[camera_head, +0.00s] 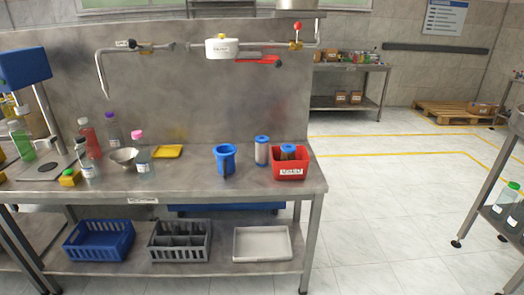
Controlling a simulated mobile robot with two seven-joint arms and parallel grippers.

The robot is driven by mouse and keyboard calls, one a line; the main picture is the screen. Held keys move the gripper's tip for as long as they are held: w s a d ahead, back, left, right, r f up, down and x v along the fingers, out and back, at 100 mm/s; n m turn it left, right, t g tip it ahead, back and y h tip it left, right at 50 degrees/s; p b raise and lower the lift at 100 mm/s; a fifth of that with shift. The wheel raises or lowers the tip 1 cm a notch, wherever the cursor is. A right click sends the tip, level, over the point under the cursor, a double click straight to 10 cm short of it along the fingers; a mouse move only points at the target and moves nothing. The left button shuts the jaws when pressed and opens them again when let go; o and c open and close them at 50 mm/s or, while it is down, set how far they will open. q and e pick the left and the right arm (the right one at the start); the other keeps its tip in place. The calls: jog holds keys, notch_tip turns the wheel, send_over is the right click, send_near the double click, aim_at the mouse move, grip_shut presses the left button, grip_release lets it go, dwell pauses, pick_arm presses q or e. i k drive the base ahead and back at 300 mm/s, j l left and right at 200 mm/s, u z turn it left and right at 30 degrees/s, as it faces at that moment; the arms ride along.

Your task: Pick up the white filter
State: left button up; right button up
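A white filter (262,151) with blue ends stands upright on the metal workbench (190,183), toward its right end. Just right of it is a red bin (291,171) with a label on its front. A darker, brownish filter (288,153) with a blue top stands in the bin. A blue cup-shaped housing (225,160) with a dark strip on its front stands left of the white filter, with a small gap between them. Neither of my grippers shows in the head view.
A pipe with a white filter head (221,47) and a red-handled valve runs along the back panel. Bottles, a metal bowl (124,157) and a yellow tray (167,151) crowd the bench's left half. The bench front near the filter is clear. Crates stand on the lower shelf.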

aim_at(261, 141)
jog(key=i+j, duration=0.45)
jog(key=j, duration=0.25)
jog(key=i+j+z, duration=0.1)
jog(key=i+j, duration=0.15)
jog(key=j, duration=0.1)
